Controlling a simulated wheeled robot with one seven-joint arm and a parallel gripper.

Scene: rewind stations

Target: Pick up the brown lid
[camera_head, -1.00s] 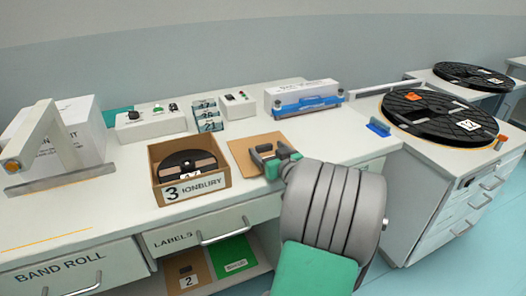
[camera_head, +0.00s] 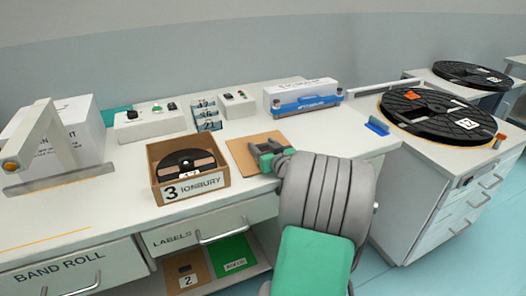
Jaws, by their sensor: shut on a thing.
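The brown lid (camera_head: 246,144) is a flat square board on the white worktop, just right of the open brown box marked 3 (camera_head: 190,195). My gripper (camera_head: 262,153) is over the lid's right part and is shut on it. The fingertips are small and partly hidden by the green and grey hand, so the exact grip on the lid does not show. The lid looks flat and at or very close to the worktop; I cannot tell whether any gap lies under it. My arm covers the area in front and right of the lid.
The box holds a black reel (camera_head: 186,160). Blue-grey stacked trays (camera_head: 208,116) and a white switch box (camera_head: 238,103) stand behind the lid. A white and blue device (camera_head: 303,98) stands at the back right. Worktop right of the lid is clear up to a blue item (camera_head: 378,126).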

